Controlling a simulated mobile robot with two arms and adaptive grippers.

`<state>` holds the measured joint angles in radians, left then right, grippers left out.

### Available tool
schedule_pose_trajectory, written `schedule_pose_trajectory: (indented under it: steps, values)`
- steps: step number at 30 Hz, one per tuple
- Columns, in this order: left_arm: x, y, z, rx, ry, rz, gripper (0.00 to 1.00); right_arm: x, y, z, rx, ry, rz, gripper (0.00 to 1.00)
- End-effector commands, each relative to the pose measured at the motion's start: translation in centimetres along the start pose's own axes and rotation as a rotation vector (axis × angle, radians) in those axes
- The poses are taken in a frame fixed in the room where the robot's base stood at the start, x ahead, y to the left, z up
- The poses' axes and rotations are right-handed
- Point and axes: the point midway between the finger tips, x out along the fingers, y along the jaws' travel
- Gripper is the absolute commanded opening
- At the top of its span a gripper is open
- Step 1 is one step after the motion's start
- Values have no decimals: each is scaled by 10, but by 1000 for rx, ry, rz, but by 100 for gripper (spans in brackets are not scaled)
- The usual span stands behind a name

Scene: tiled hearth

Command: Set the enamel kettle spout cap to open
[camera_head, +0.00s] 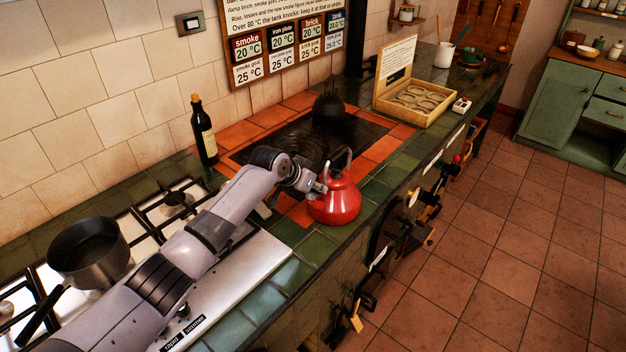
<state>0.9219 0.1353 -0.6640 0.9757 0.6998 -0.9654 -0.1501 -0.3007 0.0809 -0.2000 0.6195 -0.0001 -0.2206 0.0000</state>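A red enamel kettle (337,204) stands upright on the green and orange tiles near the counter's front edge. My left arm reaches in from the lower left over the stove. My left gripper (319,187) is at the kettle's upper left side, very close to it. Its fingers are too small to tell whether they touch the kettle, or are open or shut. My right gripper is out of view.
A black kettle (328,108) stands on the dark hearth plate behind. A wine bottle (204,132) stands by the wall, and a dark pot (90,254) sits on the stove. An open wooden box (412,100) is at the back right. Knobs and levers stick out along the counter front.

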Motion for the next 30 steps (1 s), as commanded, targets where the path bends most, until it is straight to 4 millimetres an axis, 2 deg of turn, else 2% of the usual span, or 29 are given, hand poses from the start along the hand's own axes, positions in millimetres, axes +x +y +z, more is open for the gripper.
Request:
schedule_pose_trajectory:
  steps: [12,28,29,30]
  values:
    - [5,0,-4,1,-175,1,0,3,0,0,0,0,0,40]
    - [5,1,-4,1,-198,1,0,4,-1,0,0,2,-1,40]
    - [5,1,-4,1,-198,1,28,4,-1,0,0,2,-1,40]
    - [5,1,-4,1,-198,1,31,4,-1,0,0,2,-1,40]
